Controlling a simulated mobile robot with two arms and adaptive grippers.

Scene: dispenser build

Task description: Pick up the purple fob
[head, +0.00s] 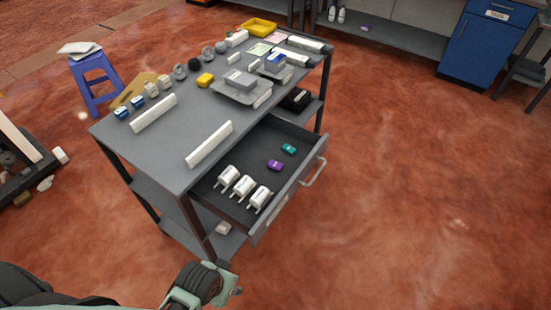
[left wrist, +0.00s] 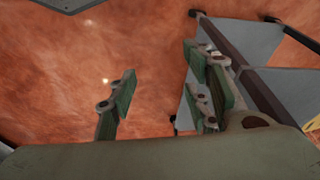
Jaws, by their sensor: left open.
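The purple fob (head: 275,165) lies on the dark floor of the open drawer (head: 240,160), in the head view. A teal fob (head: 289,148) lies just behind it, towards the drawer's right side. My left arm shows at the bottom edge of the head view, in front of and below the drawer. In the left wrist view my left gripper (left wrist: 160,85) is open, with nothing between its fingers; the red floor and part of a grey shelved frame show beyond. The fob is not seen in the left wrist view. My right gripper is in neither view.
Several white plug-like units (head: 243,186) stand in the drawer's near part. The drawer's front has a metal handle (head: 314,171). The grey cart top (head: 170,140) above carries white bars, a scale-like device (head: 241,84) and small parts. Floor to the right is clear.

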